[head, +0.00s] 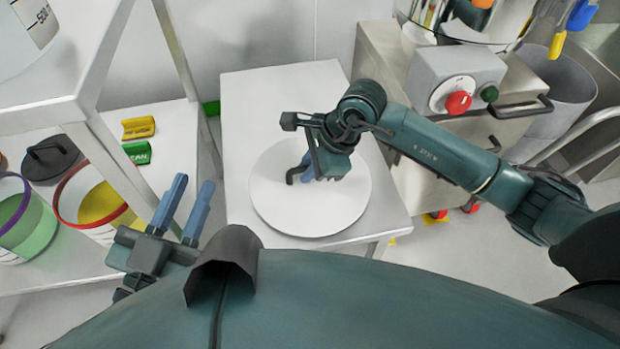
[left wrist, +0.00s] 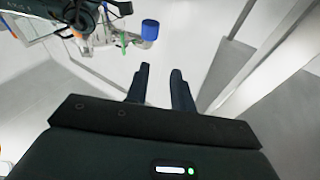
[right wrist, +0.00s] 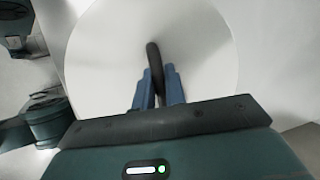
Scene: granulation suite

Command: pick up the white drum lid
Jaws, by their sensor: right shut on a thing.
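The white drum lid (head: 275,205) is a round white disc with a dark handle (head: 292,175) at its middle. It appears flat at the white table in the head view; I cannot tell if it touches the top. My right gripper (head: 306,172) is over the lid's middle. In the right wrist view the lid (right wrist: 205,50) fills the upper middle, and the blue fingers are shut on its dark handle (right wrist: 154,60). My left gripper (head: 184,205) is empty, with its blue fingers apart, left of the table; the left wrist view shows the gap between its fingers (left wrist: 160,80).
The white table (head: 280,85) has bare room behind the lid. A shelf rack (head: 110,160) at left holds red-rimmed (head: 72,205) and purple-rimmed tubs. A steel cabinet with a grey control box (head: 455,75) and red knob stands close at right, beside my right arm.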

